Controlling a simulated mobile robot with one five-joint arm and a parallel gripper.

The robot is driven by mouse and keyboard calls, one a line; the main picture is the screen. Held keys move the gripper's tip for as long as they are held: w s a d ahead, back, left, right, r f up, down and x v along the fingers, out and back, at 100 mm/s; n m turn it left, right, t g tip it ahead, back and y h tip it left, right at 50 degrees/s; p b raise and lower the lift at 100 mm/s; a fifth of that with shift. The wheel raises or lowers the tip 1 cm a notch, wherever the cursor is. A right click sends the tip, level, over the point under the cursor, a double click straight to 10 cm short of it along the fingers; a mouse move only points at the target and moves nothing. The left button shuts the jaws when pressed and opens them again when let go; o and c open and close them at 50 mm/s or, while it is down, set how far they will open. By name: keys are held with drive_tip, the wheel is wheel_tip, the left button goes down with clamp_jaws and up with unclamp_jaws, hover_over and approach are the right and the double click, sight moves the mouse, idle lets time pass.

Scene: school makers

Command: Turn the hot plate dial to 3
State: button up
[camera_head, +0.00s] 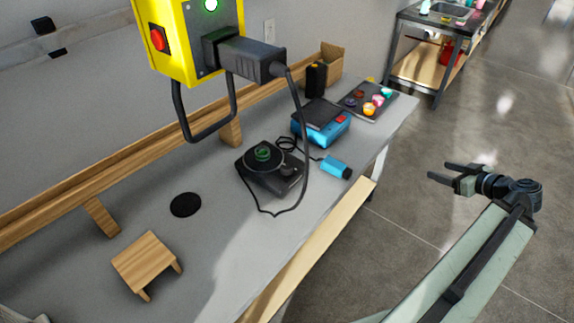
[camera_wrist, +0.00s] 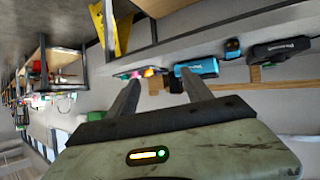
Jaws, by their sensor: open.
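The hot plate (camera_head: 262,183) is a dark, low unit with a round top, standing on the grey workbench in the head view. A small green-topped object (camera_head: 263,152) sits on its round top. The dial (camera_head: 287,170) is a small dark knob at its front right corner; its setting is too small to read. In the wrist view a dark unit at the right, seen upside down, looks like the hot plate (camera_wrist: 280,48). My gripper (camera_head: 440,171) is open and empty, out over the floor to the right of the bench, well apart from the hot plate.
A yellow box (camera_head: 185,50) with a black plug and hanging cable is on the wall above the bench. A blue device (camera_head: 335,130) and a small blue object (camera_head: 335,167) are beside the hot plate. A wooden stand (camera_head: 147,262) is at the front left. The floor is clear.

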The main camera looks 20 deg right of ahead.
wheel_tip(320, 180, down, 4)
drive_tip(key=s+n+g+p, duration=0.1)
drive_tip(key=s+n+g, duration=0.1)
drive_tip(key=n+g, duration=0.1)
drive_tip(key=w+a+r+n+g+p, duration=0.1)
drive_tip(key=w+a+n+p, duration=0.3)
drive_tip(key=a, duration=0.4)
drive_tip(key=w+a+r+n+g+p, duration=0.2)
drive_tip(key=w+a+n+g+p, duration=0.1)
drive_tip(key=w+a, duration=0.4)
drive_tip(key=w+a+r+n+g+h+p, duration=0.1)
drive_tip(key=w+a+n+g+p, duration=0.3)
drive_tip(key=a, duration=0.5)
drive_tip(key=shift+w+a+r+n+p, duration=0.1)
drive_tip(key=shift+w+a+n+p, duration=0.1)
drive_tip(key=shift+w+n, duration=0.35)
drive_tip(key=shift+w+a+r+n+p, duration=0.1)
drive_tip(key=shift+w+a+n+p, duration=0.05)
drive_tip(key=shift+w+n, duration=0.4)
drive_tip(key=w+a+r+n+p, duration=0.2)
drive_tip(key=w+a+r+p, duration=0.1)
drive_tip(key=a, duration=0.8)
drive_tip(key=n, duration=0.2)
approach(286, 166)
drive_tip(key=shift+w+f+p, duration=0.1)
drive_tip(key=shift+f+p, duration=0.25)
drive_tip(key=f+b, duration=0.8)
drive_tip(key=shift+w+f, duration=0.1)
drive_tip(key=shift+w, duration=0.15)
